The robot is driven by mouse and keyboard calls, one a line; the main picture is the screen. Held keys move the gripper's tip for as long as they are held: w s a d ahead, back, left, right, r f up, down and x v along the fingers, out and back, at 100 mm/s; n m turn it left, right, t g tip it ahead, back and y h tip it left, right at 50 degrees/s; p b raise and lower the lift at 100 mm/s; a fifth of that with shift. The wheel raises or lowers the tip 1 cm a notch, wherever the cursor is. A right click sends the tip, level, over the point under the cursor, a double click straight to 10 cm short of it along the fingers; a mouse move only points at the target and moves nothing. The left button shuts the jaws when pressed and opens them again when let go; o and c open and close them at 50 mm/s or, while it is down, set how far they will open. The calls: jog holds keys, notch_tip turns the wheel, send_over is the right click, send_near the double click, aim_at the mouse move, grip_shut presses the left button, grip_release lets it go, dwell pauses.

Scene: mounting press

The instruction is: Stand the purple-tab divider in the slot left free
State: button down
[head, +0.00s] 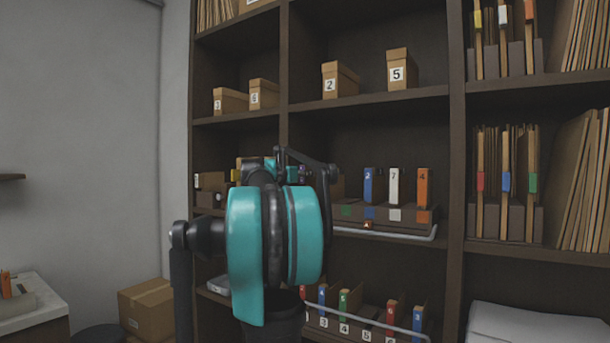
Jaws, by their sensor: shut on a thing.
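My gripper (305,162) shows only as dark linkage behind my teal wrist, in front of the middle shelf. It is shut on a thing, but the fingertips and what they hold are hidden. I see no purple tab. A rack (490,222) on the right shelf holds upright dividers with a red tab (480,181), a blue tab (506,182) and a green tab (533,183). A rack above (491,62) holds dividers with yellow (477,19), white (502,15) and orange tabs (529,11). I cannot tell which slot is free.
A tray (385,219) with blue, white and orange binders and a pale front rail stands on the middle shelf. A lower tray (350,329) holds several coloured binders. Numbered boxes (341,80) sit above. A cardboard box (147,305) stands at lower left.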

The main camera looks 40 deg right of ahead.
aim_at(307, 184)
jog(key=shift+f, duration=1.9)
jog(key=c, duration=1.3)
grip_release()
jog(key=v, duration=1.2)
jog(key=shift+s, duration=0.1)
jog(key=shift+f, duration=0.15)
